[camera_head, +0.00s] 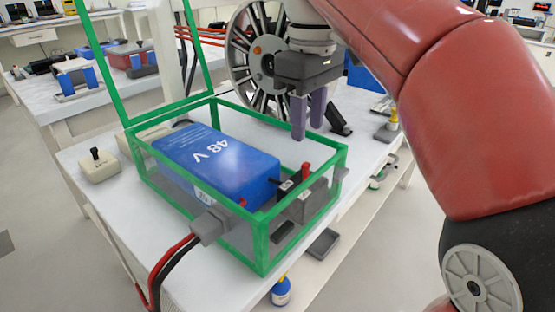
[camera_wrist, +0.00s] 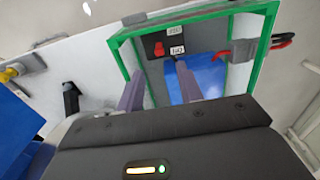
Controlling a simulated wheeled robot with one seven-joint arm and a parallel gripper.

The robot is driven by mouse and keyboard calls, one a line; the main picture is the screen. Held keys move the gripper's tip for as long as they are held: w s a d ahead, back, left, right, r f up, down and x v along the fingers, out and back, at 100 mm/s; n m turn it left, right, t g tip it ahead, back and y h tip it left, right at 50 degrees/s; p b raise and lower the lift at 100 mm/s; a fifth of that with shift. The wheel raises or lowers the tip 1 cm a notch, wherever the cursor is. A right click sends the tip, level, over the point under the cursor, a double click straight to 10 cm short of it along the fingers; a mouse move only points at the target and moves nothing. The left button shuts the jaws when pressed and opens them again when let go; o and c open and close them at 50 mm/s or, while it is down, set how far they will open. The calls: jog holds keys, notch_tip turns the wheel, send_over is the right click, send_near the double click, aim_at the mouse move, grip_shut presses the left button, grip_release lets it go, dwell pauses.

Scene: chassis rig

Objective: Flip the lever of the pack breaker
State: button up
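The pack breaker (camera_head: 304,205) is a dark grey block at the right end of the green-framed box. Its red lever (camera_head: 305,172) sticks up from the top. In the wrist view the breaker (camera_wrist: 153,42) lies near the box's end, with the red lever (camera_wrist: 159,48) left of two small white labels, whose text I cannot read surely. My gripper (camera_head: 308,131) points down above and behind the breaker, apart from the lever. In the wrist view my gripper (camera_wrist: 158,70) has its two purple-grey fingers apart with nothing between them.
The green frame (camera_head: 262,233) surrounds a blue 48 V battery (camera_head: 220,168), and its lid stands open at the left. A grey connector (camera_head: 210,225) with red and black cables is on the near side. A spoked wheel (camera_head: 241,62) stands behind.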

aim_at(306, 164)
notch_tip(306, 164, down, 8)
jog(key=shift+d+r+b, duration=0.1)
jog(key=shift+b, duration=0.85)
jog(key=shift+c, duration=0.2)
jog(key=shift+r, duration=0.1)
grip_shut()
